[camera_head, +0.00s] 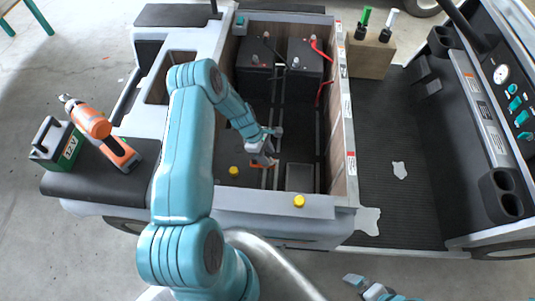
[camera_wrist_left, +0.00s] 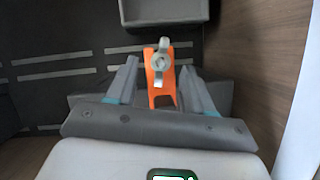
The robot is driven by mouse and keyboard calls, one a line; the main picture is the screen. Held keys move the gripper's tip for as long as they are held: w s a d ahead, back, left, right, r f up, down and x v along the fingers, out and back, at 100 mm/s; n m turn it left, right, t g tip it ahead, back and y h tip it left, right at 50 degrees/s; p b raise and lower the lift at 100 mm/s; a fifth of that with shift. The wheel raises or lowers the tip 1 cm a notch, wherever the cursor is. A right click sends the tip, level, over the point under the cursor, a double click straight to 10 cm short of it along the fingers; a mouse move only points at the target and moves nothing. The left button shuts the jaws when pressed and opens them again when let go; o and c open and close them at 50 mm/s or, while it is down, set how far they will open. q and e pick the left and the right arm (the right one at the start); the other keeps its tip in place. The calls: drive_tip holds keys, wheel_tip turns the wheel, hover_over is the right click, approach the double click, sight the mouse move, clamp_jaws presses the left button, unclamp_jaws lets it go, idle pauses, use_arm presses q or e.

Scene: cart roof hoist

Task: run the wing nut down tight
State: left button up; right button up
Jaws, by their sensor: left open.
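The wing nut (camera_wrist_left: 162,62) is a silver two-winged piece with a round hub, on an orange bracket (camera_wrist_left: 161,97) in the left wrist view. One wing points up and the other down in that picture. My left gripper (camera_wrist_left: 159,68) is open, with one finger on each side of the nut and bracket and gaps visible. In the head view my left gripper (camera_head: 264,151) reaches down into the cart's open bay and mostly hides the nut. Part of my right gripper (camera_head: 374,291) shows at the bottom edge; its fingers are unclear.
Two black batteries (camera_head: 254,66) stand at the far end of the bay. Wood-lined walls (camera_head: 340,118) close in its sides. Yellow caps (camera_head: 299,201) sit near the front. An orange drill (camera_head: 91,121) and a 12 V battery pack (camera_head: 56,145) rest at left.

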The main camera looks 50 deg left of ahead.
use_arm(q)
drive_tip(key=p+v, duration=1.5)
drive_tip(key=p, duration=0.4)
